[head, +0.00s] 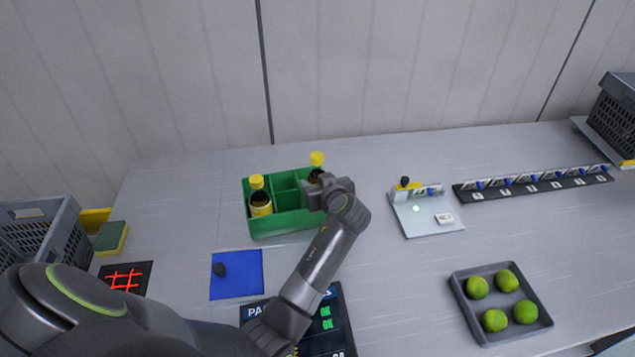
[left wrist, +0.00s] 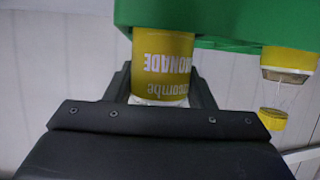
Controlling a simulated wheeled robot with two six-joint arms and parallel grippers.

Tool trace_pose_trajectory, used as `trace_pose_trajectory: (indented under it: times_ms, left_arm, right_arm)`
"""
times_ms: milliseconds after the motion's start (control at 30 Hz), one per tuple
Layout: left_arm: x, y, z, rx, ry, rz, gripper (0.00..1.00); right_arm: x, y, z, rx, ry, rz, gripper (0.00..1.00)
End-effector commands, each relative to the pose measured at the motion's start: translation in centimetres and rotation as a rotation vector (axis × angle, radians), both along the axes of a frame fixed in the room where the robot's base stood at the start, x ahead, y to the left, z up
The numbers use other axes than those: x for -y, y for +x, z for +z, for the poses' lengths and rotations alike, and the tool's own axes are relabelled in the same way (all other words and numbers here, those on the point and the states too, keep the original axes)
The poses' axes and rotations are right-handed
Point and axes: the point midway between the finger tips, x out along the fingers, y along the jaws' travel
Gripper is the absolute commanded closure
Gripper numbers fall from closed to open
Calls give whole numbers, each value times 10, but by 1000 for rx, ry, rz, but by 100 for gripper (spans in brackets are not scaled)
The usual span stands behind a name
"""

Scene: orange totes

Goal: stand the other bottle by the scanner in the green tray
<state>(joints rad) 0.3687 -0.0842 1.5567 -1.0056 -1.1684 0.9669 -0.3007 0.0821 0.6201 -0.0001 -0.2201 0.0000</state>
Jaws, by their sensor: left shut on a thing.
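The green tray (head: 285,225) is divided into compartments and stands near the middle of the table. One bottle (head: 260,203) with a yellow cap stands upright in its left part. My left gripper (head: 316,190) is at the tray's right part, shut on a second yellow-capped bottle (head: 317,161). In the left wrist view the held bottle (left wrist: 163,62) shows a yellow lemonade label, upside down, between the fingers. The tray's green edge (left wrist: 215,42) hides its base, so I cannot tell whether it touches the tray floor. A grey plate (head: 428,220) with a green light, perhaps the scanner, lies to the right.
A black rail (head: 535,187) with several small items lies at the back right. A grey tray (head: 477,322) of green balls is at the front right. A blue mat (head: 238,285) and a dark panel (head: 340,320) lie in front of the green tray. A grey crate (head: 62,240) stands left.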

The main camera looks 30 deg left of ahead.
Motion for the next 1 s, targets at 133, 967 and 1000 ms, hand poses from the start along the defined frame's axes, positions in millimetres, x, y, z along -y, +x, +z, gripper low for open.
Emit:
trace_pose_trajectory:
  times_ms: [133, 967, 1000]
  left_arm:
    - [0, 1, -4, 4, 0, -1, 85]
    - [0, 0, -17, 1, -1, -1, 36]
    - [0, 0, -17, 1, -1, -1, 31]
  right_arm:
    - [0, 0, 1, 0, 0, 0, 64]
    - [-3, 1, -12, 1, 4, 0, 64]
    - [-3, 1, -12, 1, 4, -1, 64]
